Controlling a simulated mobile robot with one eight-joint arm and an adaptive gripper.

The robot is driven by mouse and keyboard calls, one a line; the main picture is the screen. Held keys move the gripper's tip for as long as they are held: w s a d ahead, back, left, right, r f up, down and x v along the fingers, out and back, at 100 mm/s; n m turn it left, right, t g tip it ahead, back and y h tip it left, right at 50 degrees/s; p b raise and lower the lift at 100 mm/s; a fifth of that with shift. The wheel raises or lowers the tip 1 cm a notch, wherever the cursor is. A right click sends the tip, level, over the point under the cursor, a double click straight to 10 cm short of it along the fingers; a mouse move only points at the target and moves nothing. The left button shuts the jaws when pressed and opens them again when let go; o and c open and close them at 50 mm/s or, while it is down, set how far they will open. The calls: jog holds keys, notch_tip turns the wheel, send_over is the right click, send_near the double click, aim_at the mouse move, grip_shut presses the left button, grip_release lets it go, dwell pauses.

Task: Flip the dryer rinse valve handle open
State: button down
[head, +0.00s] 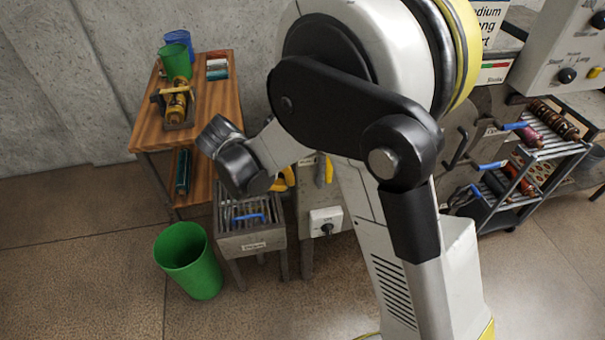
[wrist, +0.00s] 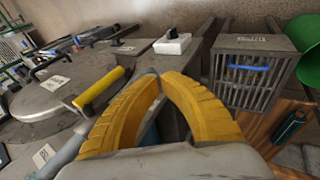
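My gripper (wrist: 161,76) has two yellow curved fingers whose tips come together in the wrist view; it looks shut with nothing held. In the head view my gripper (head: 285,179) is partly hidden behind my wrist. A yellow lever handle (wrist: 100,88) lies left of the fingers in the wrist view, apart from them, on a grey metal machine. A yellow handle (head: 324,171) also shows in the head view, right of my gripper. The labels near it are too small to read, so I cannot tell which handle is the dryer rinse valve's.
A grey slatted box (head: 252,243) with a blue handle (head: 248,217) stands below my gripper. A white switch box (head: 326,221) is to its right. A green bin (head: 188,260) and wooden table (head: 222,112) stand left. A shelf rack (head: 545,150) with rollers is at right.

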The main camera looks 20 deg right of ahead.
jog(key=a, duration=0.4)
jog(key=shift+s+a+p, duration=0.1)
jog(key=shift+s+p, duration=0.2)
jog(key=shift+s, duration=0.05)
